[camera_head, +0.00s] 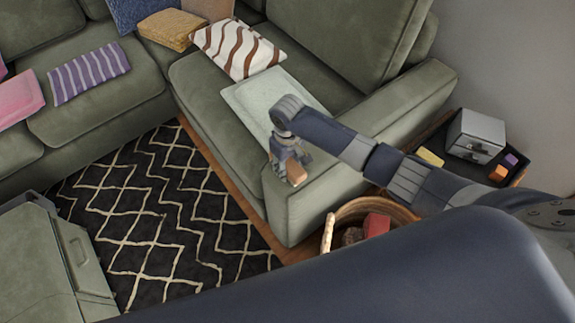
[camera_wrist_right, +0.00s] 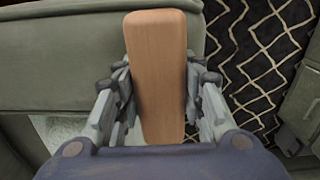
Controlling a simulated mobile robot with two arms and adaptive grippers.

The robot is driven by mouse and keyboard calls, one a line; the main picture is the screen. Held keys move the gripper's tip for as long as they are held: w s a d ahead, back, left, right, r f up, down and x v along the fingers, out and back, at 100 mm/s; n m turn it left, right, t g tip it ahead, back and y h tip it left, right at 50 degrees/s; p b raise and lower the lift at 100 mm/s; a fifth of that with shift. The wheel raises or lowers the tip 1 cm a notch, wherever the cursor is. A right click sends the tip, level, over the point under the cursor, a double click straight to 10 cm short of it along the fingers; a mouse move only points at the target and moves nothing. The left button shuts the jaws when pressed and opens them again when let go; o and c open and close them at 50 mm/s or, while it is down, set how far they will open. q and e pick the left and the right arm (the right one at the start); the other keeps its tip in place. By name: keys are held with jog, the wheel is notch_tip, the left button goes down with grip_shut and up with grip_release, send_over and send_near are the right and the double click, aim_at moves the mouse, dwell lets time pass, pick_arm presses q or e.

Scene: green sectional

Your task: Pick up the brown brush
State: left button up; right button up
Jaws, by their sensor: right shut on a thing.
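The brown brush (camera_wrist_right: 158,75) shows its smooth wooden back in the right wrist view, long and upright in the picture. My right gripper (camera_wrist_right: 160,90) has a finger on each side of it and is shut on it. In the head view the brush (camera_head: 297,173) is a small brown piece at the tip of my right gripper (camera_head: 287,168), over the front edge of the green sofa near its armrest. The bristle side is hidden. My left gripper is not in view.
A woven basket (camera_head: 326,241) with several items stands by the armrest. A dark side table (camera_head: 438,141) holds a small grey drawer box (camera_head: 474,133). A pale folded cloth (camera_head: 248,99) and a striped pillow (camera_head: 238,48) lie on the sofa. The patterned rug (camera_head: 160,210) is clear.

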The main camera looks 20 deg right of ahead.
notch_tip(320, 180, up, 3)
jog(key=shift+w+r, duration=0.1)
jog(key=shift+r, duration=0.1)
jog(key=s+a+r, duration=0.1)
jog(key=s+a, duration=0.7)
jog(key=s, duration=0.6)
jog(key=shift+r, duration=0.2)
jog(key=shift+a, duration=0.1)
